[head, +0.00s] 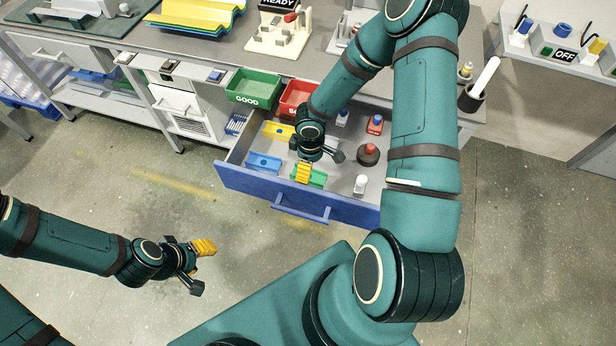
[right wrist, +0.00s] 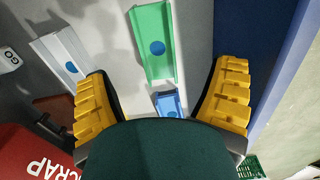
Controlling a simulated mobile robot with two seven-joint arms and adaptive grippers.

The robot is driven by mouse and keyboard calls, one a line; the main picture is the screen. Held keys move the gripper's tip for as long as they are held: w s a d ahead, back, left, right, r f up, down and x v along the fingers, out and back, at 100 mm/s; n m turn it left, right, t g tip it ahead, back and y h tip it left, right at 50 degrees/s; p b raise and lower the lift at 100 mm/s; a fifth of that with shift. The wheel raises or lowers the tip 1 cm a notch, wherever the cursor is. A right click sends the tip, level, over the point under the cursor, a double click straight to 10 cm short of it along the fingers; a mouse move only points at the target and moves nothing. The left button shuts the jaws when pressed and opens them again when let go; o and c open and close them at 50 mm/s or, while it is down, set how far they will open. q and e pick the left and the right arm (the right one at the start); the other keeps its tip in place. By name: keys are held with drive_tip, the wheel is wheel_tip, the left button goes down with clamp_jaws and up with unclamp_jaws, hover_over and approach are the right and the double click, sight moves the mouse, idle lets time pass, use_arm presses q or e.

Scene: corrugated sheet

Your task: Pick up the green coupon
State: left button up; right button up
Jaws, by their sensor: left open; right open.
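The green coupon, a short channel-shaped piece, lies in the open drawer (head: 335,186). In the head view the coupon (head: 318,179) is partly hidden by my right gripper. In the right wrist view the coupon (right wrist: 153,62) shows a blue dot and lies just beyond the fingertips. My right gripper (head: 320,164) is open above the drawer; its yellow-padded fingers (right wrist: 162,75) are spread with nothing between them gripped. A blue coupon (head: 264,162) lies to the left in the drawer. My left gripper (head: 200,268) is open and empty over the floor, away from the drawer.
The drawer also holds a yellow piece (head: 279,130), a dark round item (head: 368,155), a white bottle (head: 360,186) and a red item (head: 375,125). A pale grey channel piece (right wrist: 62,55) lies near the green coupon. The green GOOD bin (head: 252,86) and red SCRAP bin (head: 297,98) stand behind.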

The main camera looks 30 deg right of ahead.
drive_tip(key=f, duration=0.2)
drive_tip(key=f+b, duration=0.1)
drive_tip(key=f, duration=0.4)
drive_tip(key=shift+w+f, duration=0.3)
drive_tip(key=shift+w, duration=0.05)
drive_tip(key=c, duration=1.3)
